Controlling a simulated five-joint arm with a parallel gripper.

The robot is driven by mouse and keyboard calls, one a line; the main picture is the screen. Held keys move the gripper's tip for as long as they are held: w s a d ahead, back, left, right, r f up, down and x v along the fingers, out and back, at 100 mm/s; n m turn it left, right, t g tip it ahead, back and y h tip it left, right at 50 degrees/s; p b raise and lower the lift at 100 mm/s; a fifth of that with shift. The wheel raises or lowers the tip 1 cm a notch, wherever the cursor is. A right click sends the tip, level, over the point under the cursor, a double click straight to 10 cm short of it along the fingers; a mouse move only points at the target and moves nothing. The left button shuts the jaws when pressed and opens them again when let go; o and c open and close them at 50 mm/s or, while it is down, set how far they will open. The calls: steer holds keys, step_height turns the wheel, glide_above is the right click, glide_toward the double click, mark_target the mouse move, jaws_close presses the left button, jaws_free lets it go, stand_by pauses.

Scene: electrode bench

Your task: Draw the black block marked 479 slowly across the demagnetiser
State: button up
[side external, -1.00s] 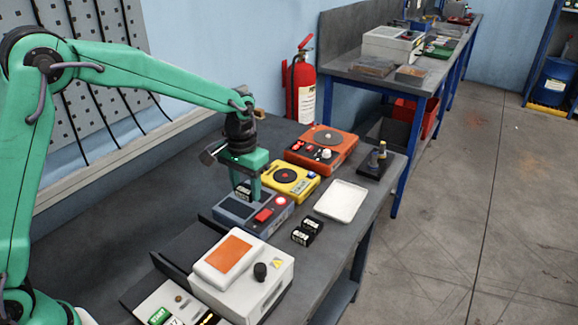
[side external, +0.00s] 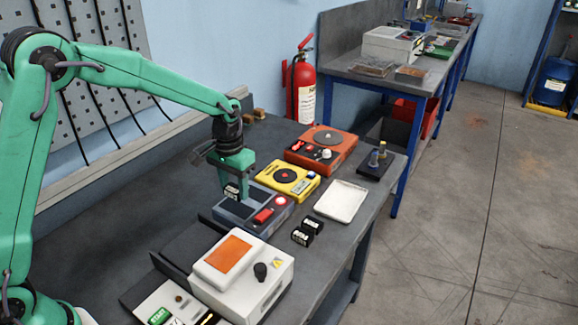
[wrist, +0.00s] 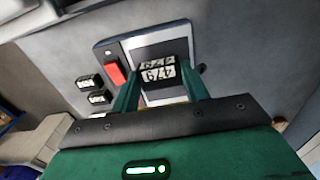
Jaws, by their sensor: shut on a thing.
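The black block marked 479 (wrist: 157,72) is between the fingers of my gripper (wrist: 160,92), which is shut on it. In the side view the block (side external: 232,191) shows at the fingertips of my gripper (side external: 237,192). It is over the left part of the demagnetiser (side external: 262,226), a grey-blue box with a dark top, a red switch and a glowing red lamp. In the wrist view the demagnetiser's pale-edged top (wrist: 160,38) lies beneath the block. I cannot tell whether the block touches that top.
Two more black blocks (side external: 307,231) lie right of the demagnetiser, near a white tray (side external: 341,200). A yellow device (side external: 288,181) and an orange device (side external: 321,149) stand behind. A white machine with an orange top (side external: 241,280) stands in front. The bench left is clear.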

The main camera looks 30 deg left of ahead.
mark_target(235, 198)
steer(key=shift+f, duration=1.8)
steer(key=shift+f, duration=0.25)
steer(key=shift+r, duration=0.2)
steer(key=shift+w, duration=0.35)
steer(key=shift+w, duration=3.25)
steer(key=shift+w, duration=0.15)
steer(key=shift+r, duration=0.1)
steer(key=shift+w+r, duration=0.25)
steer(key=shift+r, duration=0.85)
steer(key=shift+w+r, duration=0.25)
steer(key=shift+r, duration=0.85)
steer(key=shift+r, duration=0.15)
